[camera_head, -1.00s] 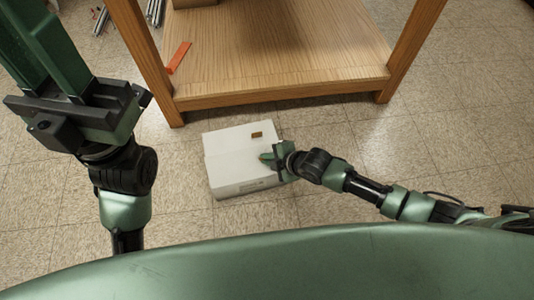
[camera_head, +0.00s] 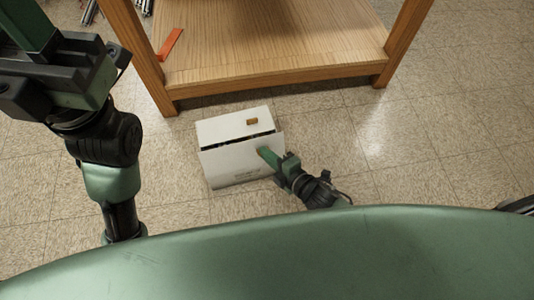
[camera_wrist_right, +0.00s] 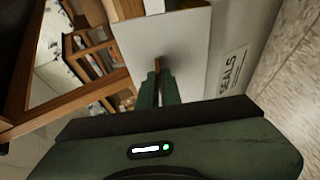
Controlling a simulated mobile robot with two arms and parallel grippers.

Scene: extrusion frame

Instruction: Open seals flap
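The white seals box (camera_head: 240,168) stands on the floor in front of the wooden bench. In the right wrist view its side (camera_wrist_right: 236,50) carries a "SEALS" label. The far flap (camera_head: 225,127) has a brown tab (camera_head: 252,121) and lies nearly flat. The near flap (camera_head: 232,158) is lifted, and a dark gap shows between the two. My right gripper (camera_head: 264,153) is at this near flap, its fingers closed about a brown tab (camera_wrist_right: 157,66). My left gripper (camera_head: 28,25) is raised at the upper left, away from the box; its fingertips are cut off.
The wooden bench (camera_head: 280,76) with its low shelf and legs stands just behind the box. An orange piece (camera_head: 169,44) lies on the shelf at left. Metal profiles (camera_head: 90,12) lie on the floor at the top left. Tiled floor is clear to the right.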

